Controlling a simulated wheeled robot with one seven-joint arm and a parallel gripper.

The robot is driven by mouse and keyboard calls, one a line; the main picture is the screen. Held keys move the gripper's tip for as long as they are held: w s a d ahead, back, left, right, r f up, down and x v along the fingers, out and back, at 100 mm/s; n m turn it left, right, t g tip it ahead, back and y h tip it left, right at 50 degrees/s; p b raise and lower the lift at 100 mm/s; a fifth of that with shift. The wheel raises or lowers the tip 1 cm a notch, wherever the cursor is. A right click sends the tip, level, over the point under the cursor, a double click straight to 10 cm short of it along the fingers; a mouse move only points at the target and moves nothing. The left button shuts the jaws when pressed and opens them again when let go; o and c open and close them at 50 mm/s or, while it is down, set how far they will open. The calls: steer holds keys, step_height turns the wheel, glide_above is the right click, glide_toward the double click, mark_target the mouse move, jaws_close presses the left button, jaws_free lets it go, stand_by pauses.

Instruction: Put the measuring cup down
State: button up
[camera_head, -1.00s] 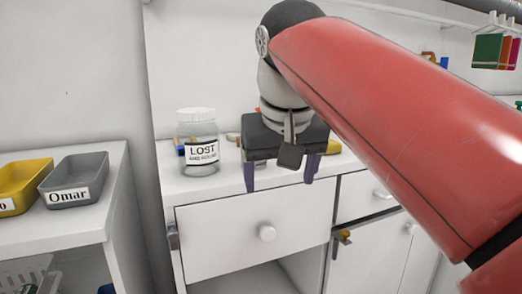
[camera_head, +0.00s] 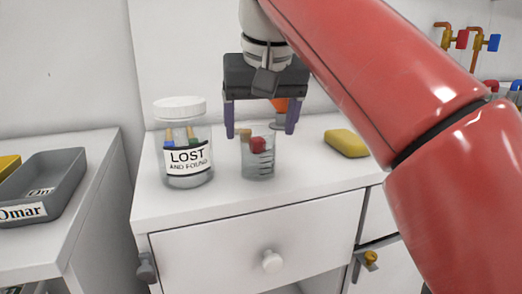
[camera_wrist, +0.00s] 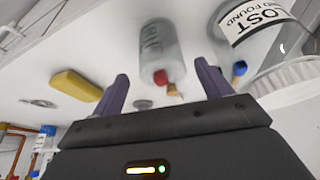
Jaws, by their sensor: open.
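The measuring cup (camera_head: 258,160) is a clear cup with dark graduation marks, standing upright on the white counter (camera_head: 310,172). A red piece (camera_head: 258,145) and a tan piece show in it or through its wall. My gripper (camera_head: 261,133) is open, its two purple fingers spread wide above and around the cup's top. In the wrist view the cup (camera_wrist: 157,45) lies between and beyond the open fingertips (camera_wrist: 160,80), with a gap on each side. I see no contact between the fingers and the cup.
A lidded jar (camera_head: 184,145) labelled LOST AND FOUND stands just left of the cup. A yellow block (camera_head: 346,142) lies to the right. An orange object (camera_head: 281,104) shows behind my gripper. A grey tray (camera_head: 60,185) marked Omar sits on the left cabinet. The counter's front is clear.

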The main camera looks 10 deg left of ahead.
mark_target(257, 153)
steer(key=x, duration=0.2)
steer(key=b+x, duration=0.1)
steer(key=x, duration=0.1)
steer(key=b+x, duration=0.1)
steer(key=x, duration=0.1)
steer(key=shift+s+f, duration=0.25)
steer(key=shift+f, duration=0.15)
steer(key=c, duration=1.1)
